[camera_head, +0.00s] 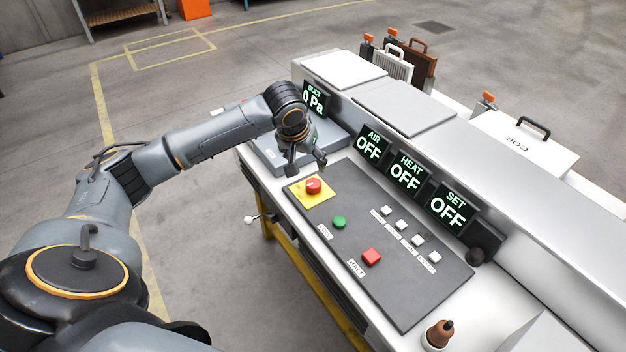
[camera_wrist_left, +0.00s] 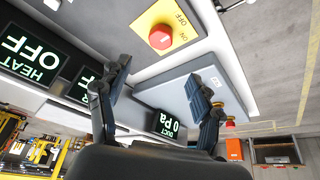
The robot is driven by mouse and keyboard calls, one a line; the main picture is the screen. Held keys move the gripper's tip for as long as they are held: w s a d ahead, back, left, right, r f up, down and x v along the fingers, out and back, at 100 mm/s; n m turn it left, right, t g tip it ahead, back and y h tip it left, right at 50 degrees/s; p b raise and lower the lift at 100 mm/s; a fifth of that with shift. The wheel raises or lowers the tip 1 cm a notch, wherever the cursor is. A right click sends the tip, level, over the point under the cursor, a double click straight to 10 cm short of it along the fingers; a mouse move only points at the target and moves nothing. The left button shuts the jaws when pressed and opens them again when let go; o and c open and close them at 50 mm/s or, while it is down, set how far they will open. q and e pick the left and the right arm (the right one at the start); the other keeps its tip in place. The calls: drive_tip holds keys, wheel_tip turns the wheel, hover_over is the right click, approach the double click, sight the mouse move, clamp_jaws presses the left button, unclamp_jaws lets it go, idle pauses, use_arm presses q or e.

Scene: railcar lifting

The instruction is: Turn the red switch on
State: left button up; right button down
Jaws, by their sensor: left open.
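The red switch (camera_head: 313,186) is a round red knob on a yellow plate (camera_head: 325,199) at the far left corner of the dark control panel. In the left wrist view the red switch (camera_wrist_left: 161,37) sits at the top middle, with ON and OFF lettering on its yellow plate. My left gripper (camera_head: 306,170) is open and empty, just above and behind the switch, apart from it. Its two spread fingers also show in the left wrist view (camera_wrist_left: 160,88). My right gripper is not in view.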

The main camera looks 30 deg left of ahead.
sight(314, 182)
use_arm(q)
drive_tip(key=x, duration=1.2)
drive_tip(key=shift+f+p, duration=0.3)
drive_tip(key=shift+p, duration=0.1)
drive_tip(key=c, duration=1.1)
